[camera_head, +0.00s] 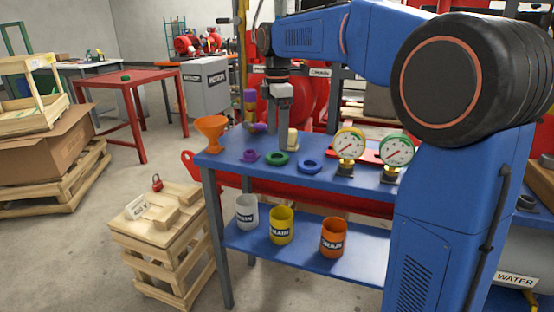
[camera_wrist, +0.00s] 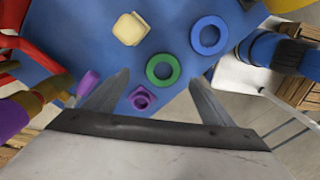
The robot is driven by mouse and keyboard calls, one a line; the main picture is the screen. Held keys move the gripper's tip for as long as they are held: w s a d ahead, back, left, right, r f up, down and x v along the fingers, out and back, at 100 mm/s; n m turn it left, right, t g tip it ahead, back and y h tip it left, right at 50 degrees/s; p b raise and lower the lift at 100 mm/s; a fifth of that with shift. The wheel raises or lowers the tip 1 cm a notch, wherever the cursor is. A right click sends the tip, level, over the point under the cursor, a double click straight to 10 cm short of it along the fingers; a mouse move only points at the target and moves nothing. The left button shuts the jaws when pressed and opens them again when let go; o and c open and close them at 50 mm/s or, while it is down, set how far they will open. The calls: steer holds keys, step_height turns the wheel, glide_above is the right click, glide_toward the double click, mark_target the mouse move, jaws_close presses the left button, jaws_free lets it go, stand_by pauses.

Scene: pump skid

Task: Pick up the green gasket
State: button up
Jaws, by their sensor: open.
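The green gasket (camera_head: 276,163) is a flat ring lying on the blue table, between a purple piece and a blue ring. My gripper (camera_head: 284,143) points down over the table by the gasket. In the wrist view my gripper (camera_wrist: 158,78) is open and empty, its fingers spread to either side of the gasket in the picture. Their exact height above it is hard to tell.
A purple piece (camera_wrist: 134,98), a blue ring (camera_wrist: 196,37) and a cream block (camera_wrist: 130,29) lie close to the gasket. An orange funnel (camera_head: 211,130) and two gauges (camera_head: 350,146) stand on the table (camera_head: 235,168). A small green item (camera_head: 126,77) lies on a red table behind.

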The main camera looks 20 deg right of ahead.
mark_target(277, 156)
steer(key=shift+s+a+f, duration=0.1)
steer(key=shift+s+f, duration=0.1)
steer(key=shift+f, duration=1.25)
steer(key=shift+s+a+f, duration=0.1)
steer(key=shift+s+f, duration=0.05)
steer(key=shift+f, duration=1.25)
steer(key=c, duration=1.1)
